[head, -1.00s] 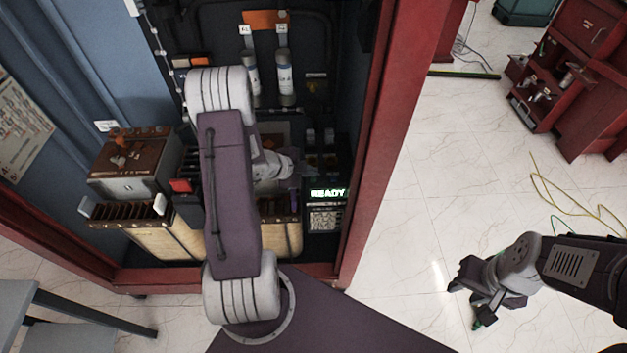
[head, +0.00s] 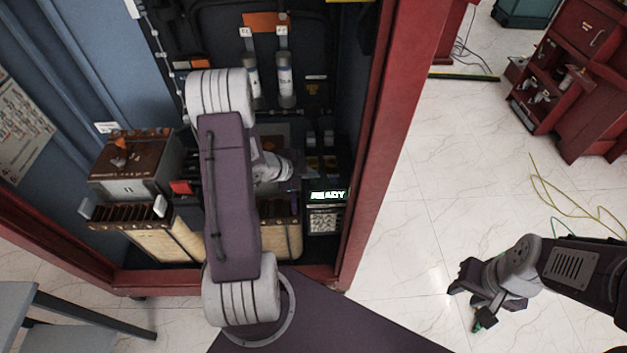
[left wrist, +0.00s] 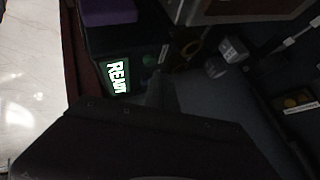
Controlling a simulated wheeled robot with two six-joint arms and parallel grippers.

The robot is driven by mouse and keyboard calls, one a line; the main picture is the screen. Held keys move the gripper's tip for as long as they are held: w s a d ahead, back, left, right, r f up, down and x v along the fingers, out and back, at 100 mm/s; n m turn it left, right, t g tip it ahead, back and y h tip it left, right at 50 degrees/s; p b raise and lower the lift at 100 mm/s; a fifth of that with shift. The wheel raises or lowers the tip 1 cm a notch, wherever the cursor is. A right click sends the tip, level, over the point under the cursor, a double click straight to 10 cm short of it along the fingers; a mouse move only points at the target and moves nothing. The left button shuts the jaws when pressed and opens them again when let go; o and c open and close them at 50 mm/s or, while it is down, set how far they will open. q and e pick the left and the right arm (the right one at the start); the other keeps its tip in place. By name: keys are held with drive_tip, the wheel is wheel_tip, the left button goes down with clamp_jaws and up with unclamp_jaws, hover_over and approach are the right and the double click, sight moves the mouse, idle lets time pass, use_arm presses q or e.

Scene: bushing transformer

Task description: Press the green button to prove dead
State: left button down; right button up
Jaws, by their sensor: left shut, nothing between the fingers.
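A dark unit with a lit green READY display (head: 328,195) stands at the lower right inside the red-framed cabinet. The display also shows in the left wrist view (left wrist: 117,76). A dim green round button (left wrist: 150,60) sits beside it there. My left gripper (head: 296,186) is just left of the display in the head view, shut and empty, partly hidden by its arm. In the left wrist view its dark tip (left wrist: 155,90) appears close to the button; contact cannot be told. My right gripper (head: 468,306) hangs over the floor, outside the cabinet; its jaw state is unclear.
The cabinet's red side post (head: 386,140) rises right of the unit. A brown-topped box (head: 135,163) and a slotted tan case (head: 165,240) stand left of my left arm. Two cylinders (head: 286,82) are at the back. Cables (head: 575,205) lie on the open floor at right.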

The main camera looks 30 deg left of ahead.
sight(311, 184)
idle(0.8)
use_arm(q)
drive_tip(key=shift+f+b, duration=0.3)
drive_tip(key=shift+f, duration=0.1)
drive_tip(key=shift+f+b, duration=0.4)
drive_tip(key=shift+f, duration=0.1)
idle(0.4)
drive_tip(key=shift+r, duration=0.1)
drive_tip(key=shift+r+p, duration=0.85)
drive_tip(key=shift+p, duration=0.1)
wheel_tip(311, 184, up, 5)
drive_tip(key=p, duration=0.4)
drive_tip(key=shift+p, duration=0.35)
